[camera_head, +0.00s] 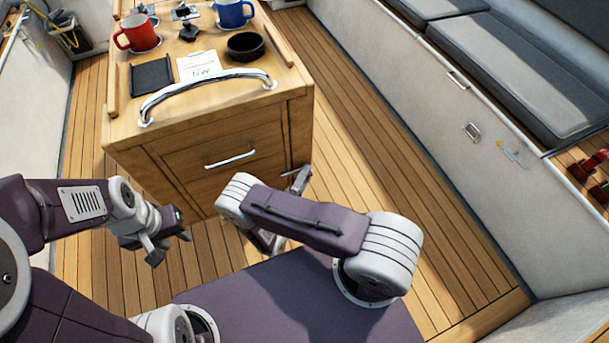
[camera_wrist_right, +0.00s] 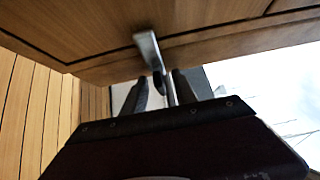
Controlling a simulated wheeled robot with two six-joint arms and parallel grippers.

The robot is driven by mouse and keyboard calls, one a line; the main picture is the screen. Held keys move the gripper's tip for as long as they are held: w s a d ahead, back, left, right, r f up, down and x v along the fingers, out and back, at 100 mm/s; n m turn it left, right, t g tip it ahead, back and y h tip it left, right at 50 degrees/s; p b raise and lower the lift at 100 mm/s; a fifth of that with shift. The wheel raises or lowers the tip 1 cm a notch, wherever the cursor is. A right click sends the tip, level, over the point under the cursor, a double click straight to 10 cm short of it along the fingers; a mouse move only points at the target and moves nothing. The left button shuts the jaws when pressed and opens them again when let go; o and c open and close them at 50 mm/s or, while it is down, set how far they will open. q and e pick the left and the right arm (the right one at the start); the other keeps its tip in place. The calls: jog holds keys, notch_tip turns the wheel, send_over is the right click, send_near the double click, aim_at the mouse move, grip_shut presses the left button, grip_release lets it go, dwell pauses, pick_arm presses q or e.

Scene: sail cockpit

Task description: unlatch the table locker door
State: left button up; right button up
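The wooden table locker (camera_head: 215,135) stands ahead, its front panel with a silver bar handle (camera_head: 230,157) facing me. A metal latch lever (camera_head: 297,180) sticks out at the locker's right front edge. In the right wrist view the lever (camera_wrist_right: 146,48) hangs from the wood, with its lower end reaching between my right gripper's fingers (camera_wrist_right: 158,92). The fingers stand apart; whether they touch the lever cannot be told. In the head view my right gripper is mostly hidden behind its arm. My left gripper (camera_head: 168,246) is open and empty, low in front of the locker's left side.
On the table top are a red mug (camera_head: 138,34), a blue mug (camera_head: 233,13), a black bowl (camera_head: 245,46), a black tray (camera_head: 152,75) and a note (camera_head: 200,66). A chrome rail (camera_head: 205,86) edges the top. Clear plank floor (camera_head: 400,170) lies right, before grey benches (camera_head: 520,75).

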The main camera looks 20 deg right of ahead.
grip_shut()
dwell(1.4)
